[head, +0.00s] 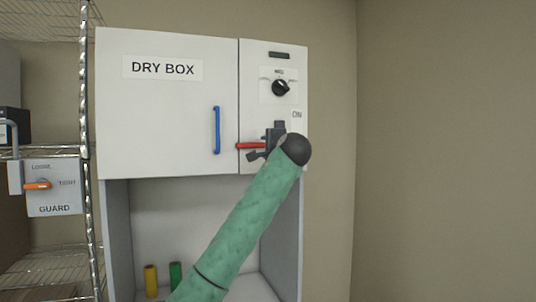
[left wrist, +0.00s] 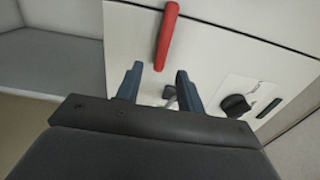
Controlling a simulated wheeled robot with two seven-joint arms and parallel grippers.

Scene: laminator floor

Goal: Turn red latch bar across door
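The red latch bar (head: 250,145) lies roughly level on the narrow right panel of the dry box, its left end at the seam beside the door (head: 170,110). My left gripper (head: 268,142) is in front of that panel at the bar's right end, hiding part of it. In the left wrist view the fingers (left wrist: 157,76) are apart, with the near end of the red bar (left wrist: 167,35) showing between the fingertips. I cannot tell whether they touch it. A small grey part (left wrist: 170,95) shows between the fingers. My right gripper is not in view.
A black knob (head: 281,88) sits above my gripper on the same panel. The door has a blue handle (head: 217,130). A yellow cylinder (head: 151,280) and a green one (head: 175,276) stand in the bay below. A guard box (head: 53,190) hangs by wire shelves at left.

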